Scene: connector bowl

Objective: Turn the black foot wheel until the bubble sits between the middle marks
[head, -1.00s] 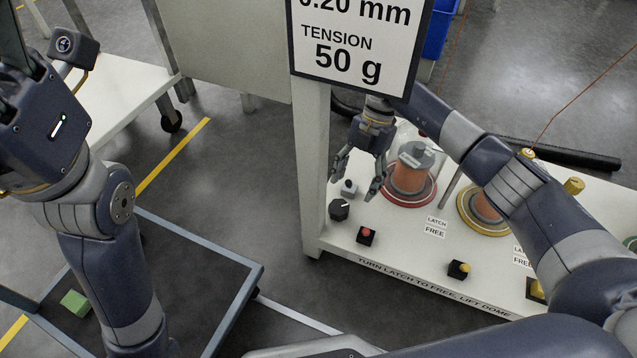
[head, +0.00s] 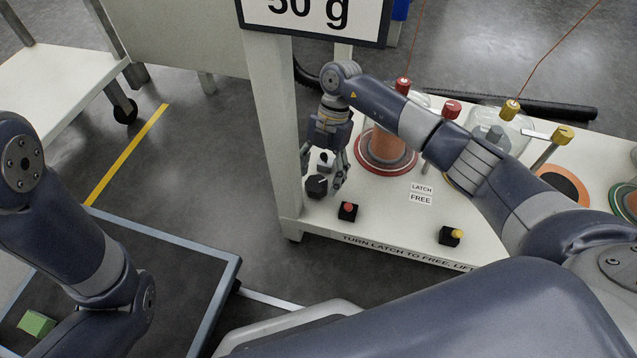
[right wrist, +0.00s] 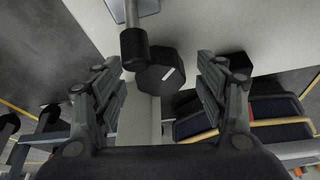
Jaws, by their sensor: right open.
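The black wheel (head: 317,186) is a dark faceted knob with a white line on top, at the left front corner of the white bench. In the right wrist view the wheel (right wrist: 161,78) lies between the spread fingers, with a gap on each side. My right gripper (head: 323,177) is open, pointing down over that corner. In the right wrist view my gripper (right wrist: 158,64) holds nothing. A small grey block (head: 326,161) is just behind the wheel, partly covered by the fingers. I cannot make out a bubble or its marks. My left gripper is out of view.
A black box with a red button (head: 348,210) stands close to the right of the wheel. A red-rimmed spool (head: 385,150) is behind it. A white post (head: 275,120) with a sign rises at the bench's left edge. Another button box (head: 451,236) stands farther right.

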